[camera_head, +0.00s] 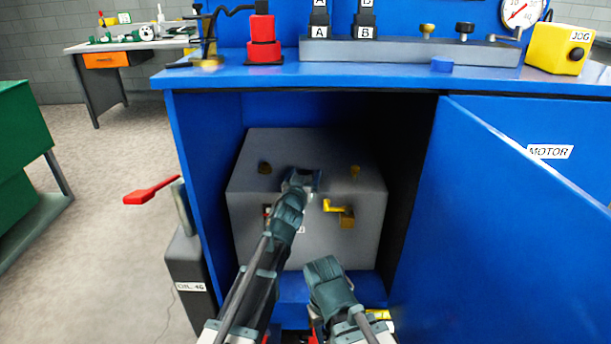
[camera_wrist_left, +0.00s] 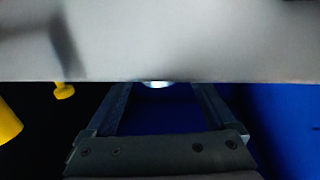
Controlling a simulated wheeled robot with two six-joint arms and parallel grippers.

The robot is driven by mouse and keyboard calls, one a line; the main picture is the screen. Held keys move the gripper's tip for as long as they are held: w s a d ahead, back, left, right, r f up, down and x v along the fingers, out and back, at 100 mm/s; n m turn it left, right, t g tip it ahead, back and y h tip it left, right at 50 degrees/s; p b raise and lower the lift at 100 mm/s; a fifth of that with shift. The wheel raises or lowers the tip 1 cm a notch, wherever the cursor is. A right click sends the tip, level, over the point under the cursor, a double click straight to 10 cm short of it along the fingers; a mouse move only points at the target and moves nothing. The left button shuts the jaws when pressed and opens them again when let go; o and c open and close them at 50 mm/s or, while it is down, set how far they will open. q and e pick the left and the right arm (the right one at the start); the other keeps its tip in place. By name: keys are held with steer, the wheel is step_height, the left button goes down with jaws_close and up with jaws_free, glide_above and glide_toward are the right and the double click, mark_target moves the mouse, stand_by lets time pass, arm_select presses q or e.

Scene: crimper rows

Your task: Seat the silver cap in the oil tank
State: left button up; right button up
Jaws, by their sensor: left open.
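The grey oil tank (camera_head: 255,215) stands inside the open blue cabinet. My left gripper (camera_head: 303,178) is at the tank's top front edge in the head view. In the left wrist view it is open, and a grey surface hides its fingertips. A small bright silver sliver, possibly the silver cap (camera_wrist_left: 157,84), shows between the fingers under that surface's edge. Most of it is hidden, and I cannot tell whether it touches a finger. I cannot make out the cap in the head view. My right gripper (camera_head: 325,270) is low in front of the tank; its fingers cannot be made out.
The MOTOR door (camera_head: 530,200) stands open at the right. A red-handled lever (camera_head: 150,190) and a dark oil container (camera_head: 188,270) are at the left. The cabinet top carries several fixtures.

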mark_target(304, 174)
arm_select(q)
steer(key=c, duration=1.4)
steer(key=shift+r, duration=0.1)
steer(key=shift+r+p, duration=0.45)
steer(key=shift+p, duration=0.1)
step_height(304, 174, up, 3)
steer(key=p, duration=0.3)
steer(key=v, duration=0.5)
steer(key=d+v, duration=0.1)
steer(key=v, duration=0.4)
steer(key=d+p+v, duration=0.1)
steer(key=v, duration=0.5)
steer(key=shift+s+d, duration=0.1)
steer(key=shift+s, duration=0.1)
